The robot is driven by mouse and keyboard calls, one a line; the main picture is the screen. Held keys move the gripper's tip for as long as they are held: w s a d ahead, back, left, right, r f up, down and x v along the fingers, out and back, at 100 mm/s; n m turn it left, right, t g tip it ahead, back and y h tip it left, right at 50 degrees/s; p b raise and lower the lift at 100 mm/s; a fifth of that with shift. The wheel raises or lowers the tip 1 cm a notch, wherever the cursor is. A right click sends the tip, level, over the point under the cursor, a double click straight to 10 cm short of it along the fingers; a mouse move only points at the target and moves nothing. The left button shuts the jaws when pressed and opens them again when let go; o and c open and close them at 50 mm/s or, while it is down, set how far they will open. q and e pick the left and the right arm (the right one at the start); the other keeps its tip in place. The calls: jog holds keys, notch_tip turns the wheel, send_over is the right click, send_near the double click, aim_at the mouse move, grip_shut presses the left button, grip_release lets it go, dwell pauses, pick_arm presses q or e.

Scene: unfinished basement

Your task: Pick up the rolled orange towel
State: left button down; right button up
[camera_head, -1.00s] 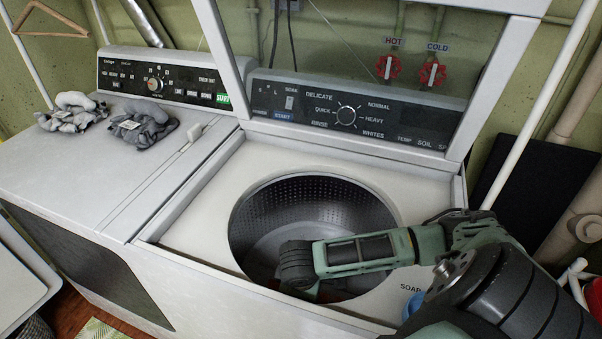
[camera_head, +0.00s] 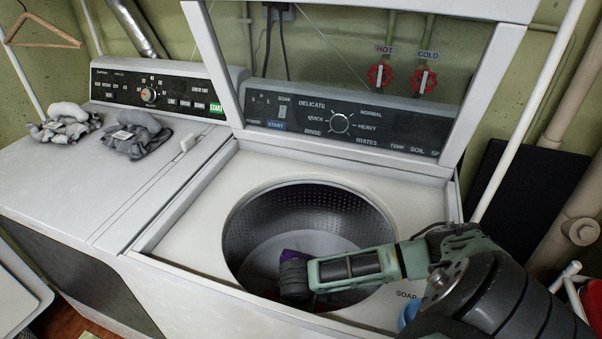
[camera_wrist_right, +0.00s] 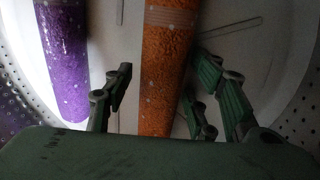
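The rolled orange towel (camera_wrist_right: 165,65) stands out in the right wrist view, running lengthwise between the fingers of my right gripper (camera_wrist_right: 160,85). The gripper is open, with fingers on both sides of the towel and visible gaps. I cannot tell how deep the fingertips reach. A rolled purple towel (camera_wrist_right: 64,60) lies to the left of it, outside the fingers. In the head view my right arm reaches into the washer drum (camera_head: 330,205). The fingers are hidden there, and a bit of the purple towel (camera_head: 293,254) shows behind the wrist. My left gripper is not in view.
The washer's perforated drum wall (camera_wrist_right: 295,110) curves around the gripper. The raised lid (camera_head: 215,60) stands open behind the drum. Two grey cloth bundles (camera_head: 66,122) (camera_head: 137,134) lie on the neighbouring machine (camera_head: 60,185). A blue object (camera_head: 410,312) is partly hidden by my arm.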

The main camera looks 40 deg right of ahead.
jog(key=c, duration=0.8)
notch_tip(320, 180, up, 10)
jog(key=shift+r+p, duration=0.1)
jog(key=shift+p, duration=0.25)
jog(key=o, duration=0.6)
jog(key=shift+c, duration=1.4)
